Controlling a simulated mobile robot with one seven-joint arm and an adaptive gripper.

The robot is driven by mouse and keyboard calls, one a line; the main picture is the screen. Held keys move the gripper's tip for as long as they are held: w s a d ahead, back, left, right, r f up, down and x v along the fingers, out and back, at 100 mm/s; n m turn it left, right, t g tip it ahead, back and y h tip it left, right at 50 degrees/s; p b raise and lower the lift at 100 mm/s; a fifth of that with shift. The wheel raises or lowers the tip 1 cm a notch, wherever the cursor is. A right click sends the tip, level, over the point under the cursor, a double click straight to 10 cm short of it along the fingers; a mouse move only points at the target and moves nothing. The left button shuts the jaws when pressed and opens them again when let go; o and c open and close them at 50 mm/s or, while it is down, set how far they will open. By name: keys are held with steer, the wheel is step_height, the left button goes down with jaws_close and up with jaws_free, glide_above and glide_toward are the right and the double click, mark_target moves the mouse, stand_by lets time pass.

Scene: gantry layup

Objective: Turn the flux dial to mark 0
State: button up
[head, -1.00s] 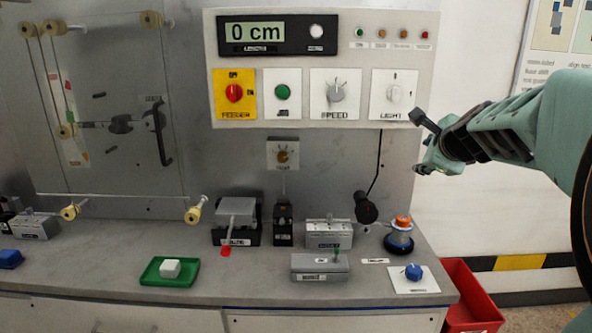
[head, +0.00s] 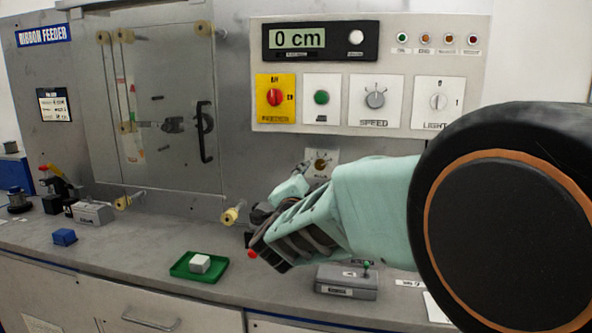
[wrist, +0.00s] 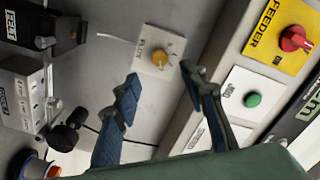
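The flux dial (wrist: 159,59) is a brass-yellow knob on a small pale plate labelled FLUX in the wrist view. In the head view the flux dial (head: 320,164) shows just above my arm, on the wall under the control panel. My gripper (wrist: 160,72) is open, with its two blue-grey fingers apart and nothing between them. The dial shows between and beyond the fingertips, with no contact visible. In the head view my gripper (head: 272,218) is left of and below the dial. The dial's marks are too small to read.
The control panel (head: 368,28) sits above the dial, with the yellow feeder switch (head: 275,97), a green button (head: 321,97) and the speed knob (head: 375,98). A green tray (head: 186,271) holds a white block (head: 200,263). A black round-headed device (wrist: 66,135) stands near one finger.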

mark_target(319, 166)
steer(key=x, duration=1)
steer(key=shift+d, duration=0.1)
steer(key=shift+c, duration=0.6)
jaws_close()
